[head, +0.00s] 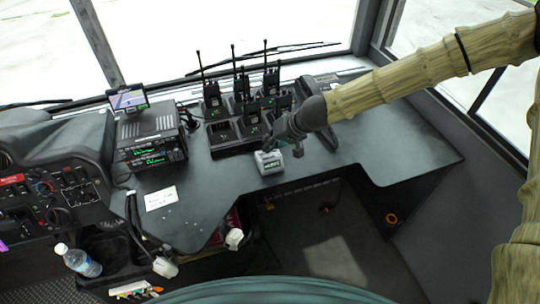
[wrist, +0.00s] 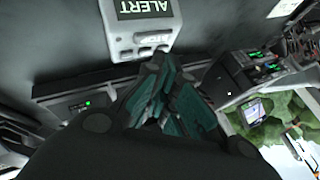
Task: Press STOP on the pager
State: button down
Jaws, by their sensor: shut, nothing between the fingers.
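The pager (head: 268,162) is a small light grey box on the dark counter, near its front edge, in the head view. In the wrist view the pager (wrist: 144,32) is at the top, upside down, with an ALERT screen and a few buttons along its near edge. In the head view my gripper (head: 272,145) is just above and behind the pager.
Several handheld radios (head: 243,88) stand in a charger behind the pager. A radio stack (head: 150,140) with a small screen is on the left. A paper note (head: 161,198) lies on the counter. The counter to the pager's right (head: 400,140) is clear.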

jog(key=shift+f, duration=0.1)
dwell(0.7)
jog(key=shift+s+f, duration=0.15)
jog(key=shift+f, duration=0.15)
jog(key=shift+f+b, duration=0.3)
jog(key=shift+b, duration=0.1)
dwell(0.9)
jog(key=shift+r, duration=0.1)
jog(key=shift+r+p, duration=0.65)
jog(key=shift+p, duration=0.25)
jog(key=r+p, duration=0.2)
jog(key=w+r+p, duration=0.1)
jog(key=r+p, duration=0.2)
jog(key=shift+a, duration=0.2)
jog(key=shift+d+f, duration=0.1)
jog(key=shift+d, duration=0.05)
dwell(0.7)
